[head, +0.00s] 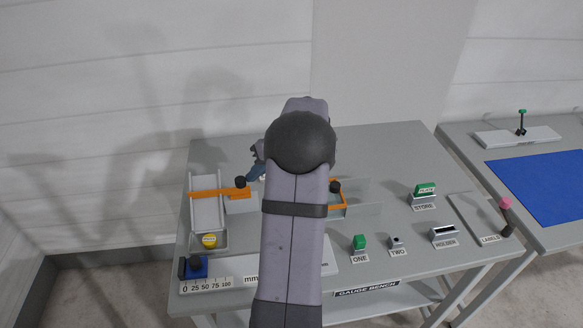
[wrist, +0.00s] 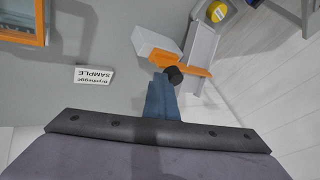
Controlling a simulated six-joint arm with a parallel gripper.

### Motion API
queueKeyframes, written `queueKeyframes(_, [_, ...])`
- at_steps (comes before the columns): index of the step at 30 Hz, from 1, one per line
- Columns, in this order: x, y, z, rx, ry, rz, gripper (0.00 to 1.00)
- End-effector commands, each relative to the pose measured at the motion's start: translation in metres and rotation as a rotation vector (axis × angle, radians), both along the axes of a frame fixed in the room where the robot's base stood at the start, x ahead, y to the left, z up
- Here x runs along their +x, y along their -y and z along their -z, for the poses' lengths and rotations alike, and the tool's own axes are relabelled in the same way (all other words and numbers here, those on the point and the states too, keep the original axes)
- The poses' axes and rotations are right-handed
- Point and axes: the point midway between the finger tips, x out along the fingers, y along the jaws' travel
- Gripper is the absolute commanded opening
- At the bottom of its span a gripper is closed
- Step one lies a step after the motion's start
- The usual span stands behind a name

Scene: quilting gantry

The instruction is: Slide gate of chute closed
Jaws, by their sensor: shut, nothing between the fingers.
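The chute (head: 206,213) is a pale sloped channel at the left of the bench. An orange gate bar (head: 215,193) crosses it, with a black knob (head: 241,182) at its right end. In the wrist view the orange gate (wrist: 190,69), black knob (wrist: 174,75) and chute (wrist: 201,45) are at upper centre. My gripper (head: 259,171) is shut and empty, just right of the knob in the head view. In the wrist view its blue fingers (wrist: 161,90) point at the knob, very close; I cannot tell whether they touch. My arm hides the bench's middle.
A yellow round piece (head: 209,241) sits at the chute's lower end. A white block (head: 241,204) stands beside the chute. A blue block (head: 196,268) stands at the front left. A SAMPLE label (wrist: 94,75) lies nearby.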

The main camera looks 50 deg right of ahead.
Motion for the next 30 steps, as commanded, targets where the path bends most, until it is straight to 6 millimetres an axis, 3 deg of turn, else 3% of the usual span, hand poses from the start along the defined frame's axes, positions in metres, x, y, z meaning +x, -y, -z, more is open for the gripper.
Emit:
queueKeyframes(5, [-0.003, 0.006, -0.001, 0.005, 0.004, -0.001, 0.0])
queueKeyframes(12, [-0.024, 0.038, 0.0, 0.002, 0.002, 0.005, 0.0])
queueKeyframes(24, [-0.066, 0.051, -0.059, -0.004, 0.002, 0.003, 0.0])
queueKeyframes(30, [-0.077, 0.054, -0.075, -0.001, 0.001, 0.002, 0.0])
